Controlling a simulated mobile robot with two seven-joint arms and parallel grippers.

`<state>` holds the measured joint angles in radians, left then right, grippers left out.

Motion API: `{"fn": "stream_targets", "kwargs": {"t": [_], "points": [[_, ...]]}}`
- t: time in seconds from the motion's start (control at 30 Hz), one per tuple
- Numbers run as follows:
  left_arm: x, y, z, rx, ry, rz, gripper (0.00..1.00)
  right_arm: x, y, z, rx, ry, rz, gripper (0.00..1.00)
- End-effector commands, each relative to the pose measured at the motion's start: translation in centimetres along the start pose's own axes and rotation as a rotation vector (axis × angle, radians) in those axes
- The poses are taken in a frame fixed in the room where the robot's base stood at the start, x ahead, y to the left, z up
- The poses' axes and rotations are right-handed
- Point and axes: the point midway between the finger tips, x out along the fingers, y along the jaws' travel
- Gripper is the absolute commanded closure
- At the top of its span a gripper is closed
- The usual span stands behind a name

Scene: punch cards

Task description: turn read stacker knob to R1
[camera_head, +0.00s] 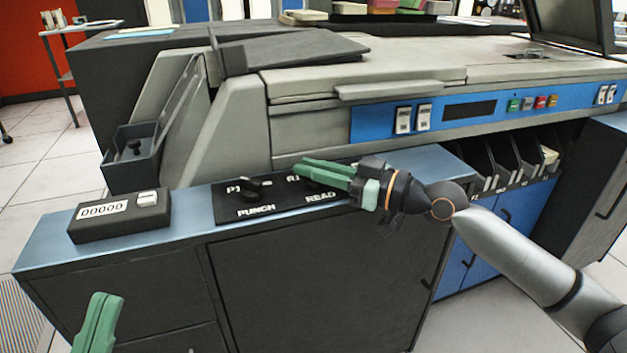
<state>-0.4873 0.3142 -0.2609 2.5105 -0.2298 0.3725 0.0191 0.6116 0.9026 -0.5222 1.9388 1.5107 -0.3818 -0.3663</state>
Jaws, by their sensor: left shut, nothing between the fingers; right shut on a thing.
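The black knob panel (228,213) lies on the blue-grey top of the low cabinet. Its PUNCH knob (254,187) is black and free of my grippers. The READ knob (312,184) is mostly hidden under my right gripper (312,168), whose green fingers are shut on it, reaching in from the right. The R1 label is partly covered, and I cannot tell where the knob points. My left gripper (102,300) is shut and empty at the lower left, in front of the cabinet and well away from the panel.
A counter box (118,215) reading 00000 sits left of the panel. The grey card machine (330,80), with a blue control strip (375,125), rises behind. Black stacker bins (500,155) are at the right. Open floor lies at the left.

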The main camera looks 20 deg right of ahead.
Motion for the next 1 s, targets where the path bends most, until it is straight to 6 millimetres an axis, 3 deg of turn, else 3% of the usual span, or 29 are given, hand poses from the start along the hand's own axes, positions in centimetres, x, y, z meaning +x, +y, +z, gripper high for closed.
{"fn": "stream_targets", "kwargs": {"t": [0.23,0.83,0.87,1.0], "points": [[-0.84,0.66,0.97,0.006,-0.004,0.002,1.00,0.00,0.02,0.11,0.000,0.001,-0.016,1.00],[-0.95,0.63,1.18,0.007,-0.007,-0.006,1.00,-0.01,0.03,-0.08,-0.001,0.001,-0.022,1.00],[-0.95,0.63,1.18,0.007,-0.007,-0.005,1.00,-0.01,0.03,-0.08,-0.001,0.001,-0.022,0.83],[-0.98,0.64,1.20,0.008,-0.008,-0.003,1.00,-0.01,0.03,-0.07,-0.001,0.001,-0.022,0.67]]}}
